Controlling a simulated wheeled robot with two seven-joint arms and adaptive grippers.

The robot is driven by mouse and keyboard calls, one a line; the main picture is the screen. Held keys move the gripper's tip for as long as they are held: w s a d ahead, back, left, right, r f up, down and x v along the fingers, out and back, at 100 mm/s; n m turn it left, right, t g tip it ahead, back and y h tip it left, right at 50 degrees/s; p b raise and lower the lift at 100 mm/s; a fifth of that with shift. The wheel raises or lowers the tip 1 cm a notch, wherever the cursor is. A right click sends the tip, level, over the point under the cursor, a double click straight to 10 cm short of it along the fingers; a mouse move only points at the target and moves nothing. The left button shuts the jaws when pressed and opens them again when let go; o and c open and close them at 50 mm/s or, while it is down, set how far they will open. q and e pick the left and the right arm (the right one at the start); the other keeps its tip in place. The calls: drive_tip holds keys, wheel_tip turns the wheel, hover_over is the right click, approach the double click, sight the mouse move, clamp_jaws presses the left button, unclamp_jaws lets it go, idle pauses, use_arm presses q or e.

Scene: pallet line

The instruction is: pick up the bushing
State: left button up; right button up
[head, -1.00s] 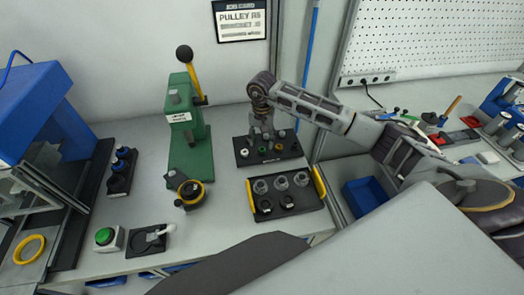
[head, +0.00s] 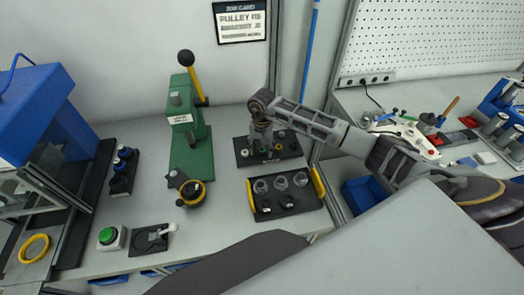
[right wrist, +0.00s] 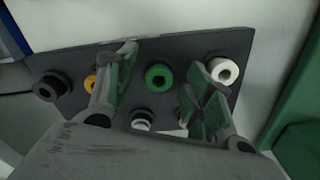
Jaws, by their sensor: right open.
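Several ring-shaped bushings stand on a dark rack plate (head: 244,162) at the back of the bench. In the right wrist view they include a green bushing (right wrist: 158,76), a white one (right wrist: 223,71), a black one (right wrist: 51,86) and a yellow one (right wrist: 91,83), partly behind a finger. Another pale piece (right wrist: 142,121) shows at the gripper's palm edge. My right gripper (right wrist: 163,82) is open and empty above the rack, its two fingers on either side of the green bushing. In the head view the right gripper (head: 263,143) covers part of the rack. My left gripper is not in view.
A green press (head: 188,140) stands left of the rack. A dark tray (head: 288,214) with yellow handles, holding clear and black round parts, lies in front. A blue bin (head: 365,194) is at the right. Bench space left of the press is partly clear.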

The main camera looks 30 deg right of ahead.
sight(262, 150)
drive_tip(key=c, duration=0.8)
drive_tip(key=shift+r, duration=0.15)
drive_tip(key=shift+r+b, duration=0.9)
drive_tip(key=shift+r, duration=4)
